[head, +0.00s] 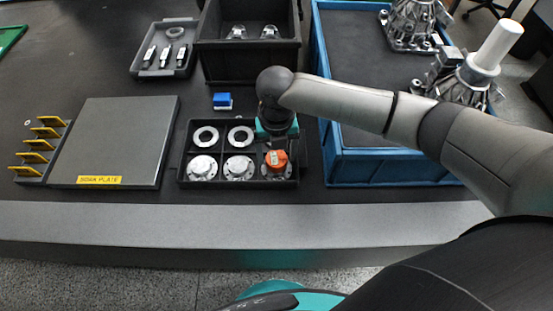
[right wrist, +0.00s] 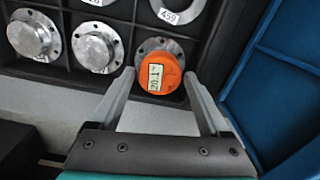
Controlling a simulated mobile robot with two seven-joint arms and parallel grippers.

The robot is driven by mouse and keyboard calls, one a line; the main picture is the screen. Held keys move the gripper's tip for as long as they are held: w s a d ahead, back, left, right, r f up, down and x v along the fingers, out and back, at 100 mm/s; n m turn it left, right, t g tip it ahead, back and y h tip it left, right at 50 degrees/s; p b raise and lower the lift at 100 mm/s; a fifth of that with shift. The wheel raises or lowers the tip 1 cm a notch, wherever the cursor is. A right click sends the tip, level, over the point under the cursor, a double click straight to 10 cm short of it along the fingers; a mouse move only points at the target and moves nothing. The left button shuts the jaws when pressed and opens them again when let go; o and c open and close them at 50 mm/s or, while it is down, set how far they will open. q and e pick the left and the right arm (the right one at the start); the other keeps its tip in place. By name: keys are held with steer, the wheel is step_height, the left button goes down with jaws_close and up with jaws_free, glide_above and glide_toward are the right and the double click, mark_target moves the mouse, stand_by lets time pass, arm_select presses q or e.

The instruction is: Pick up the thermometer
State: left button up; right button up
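The thermometer (head: 276,159) is a round orange device with a small pale display. It sits on a silver flanged disc in the front right compartment of a black divided tray (head: 238,184). It also shows in the right wrist view (right wrist: 158,72). My right gripper (head: 277,136) is over the right side of the tray. In the right wrist view its two grey fingers are open, with tips on either side of the thermometer. A narrow gap shows at the left finger; contact at the right finger cannot be told. My left gripper is not in view.
Silver flanges (head: 239,168) and rings (head: 206,136) fill other tray compartments. A blue block (head: 222,100) lies behind the tray. A tall blue bin (head: 335,150) stands close on the right, a black bin (head: 248,62) behind. A grey plate (head: 115,140) lies left.

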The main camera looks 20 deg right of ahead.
mark_target(276, 158)
jaws_close()
stand_by(0.4)
steer(key=shift+r, duration=0.1)
steer(key=shift+r, duration=0.25)
step_height(276, 158, up, 19)
steer(key=p, duration=0.5)
steer(key=shift+r, duration=0.2)
